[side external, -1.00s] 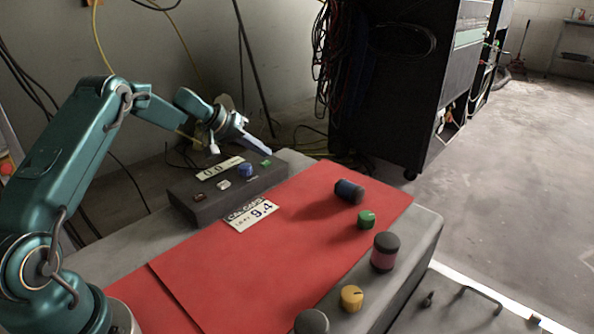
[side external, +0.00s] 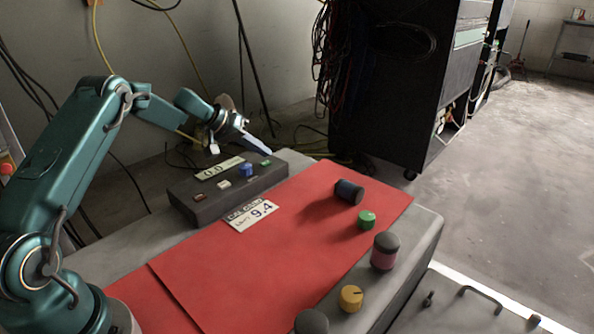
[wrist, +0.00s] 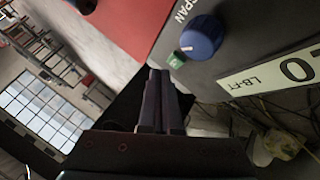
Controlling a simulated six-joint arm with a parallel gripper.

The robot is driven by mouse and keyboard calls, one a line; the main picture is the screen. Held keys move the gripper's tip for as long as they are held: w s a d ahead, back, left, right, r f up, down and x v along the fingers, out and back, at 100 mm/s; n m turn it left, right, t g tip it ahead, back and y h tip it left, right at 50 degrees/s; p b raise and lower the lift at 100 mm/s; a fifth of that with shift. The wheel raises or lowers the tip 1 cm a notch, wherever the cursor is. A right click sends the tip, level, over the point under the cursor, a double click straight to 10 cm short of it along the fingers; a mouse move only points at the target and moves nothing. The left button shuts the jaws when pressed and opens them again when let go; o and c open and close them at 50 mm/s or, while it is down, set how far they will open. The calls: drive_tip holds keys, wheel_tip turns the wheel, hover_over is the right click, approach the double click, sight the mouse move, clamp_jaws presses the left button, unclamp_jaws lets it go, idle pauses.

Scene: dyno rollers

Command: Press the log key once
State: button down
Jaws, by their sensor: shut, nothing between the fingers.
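A dark control box (side external: 215,205) carries a red key (side external: 200,197), a white key (side external: 224,184), a blue knob (side external: 246,171) and a green key (side external: 265,162). No label reading "log" is legible. My gripper (side external: 268,152) is shut and empty, its tips above the box's far right end, close to the green key. In the wrist view, the shut fingertips (wrist: 159,73) appear just below and left of the green key (wrist: 177,59), beside the blue knob (wrist: 202,36) marked SPAN. I cannot tell whether they touch it. The red and white keys are outside the wrist view.
The box's display (side external: 219,168) reads about 0.0. A card (side external: 252,214) showing 9.4 lies on the red mat (side external: 230,275).

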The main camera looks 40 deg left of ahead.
sight(261, 164)
drive_tip(key=shift+f, duration=0.1)
drive_tip(key=shift+f, duration=0.3)
drive_tip(key=shift+f, duration=0.4)
idle(0.9)
drive_tip(key=shift+r, duration=0.8)
drive_tip(key=shift+r, duration=2.55)
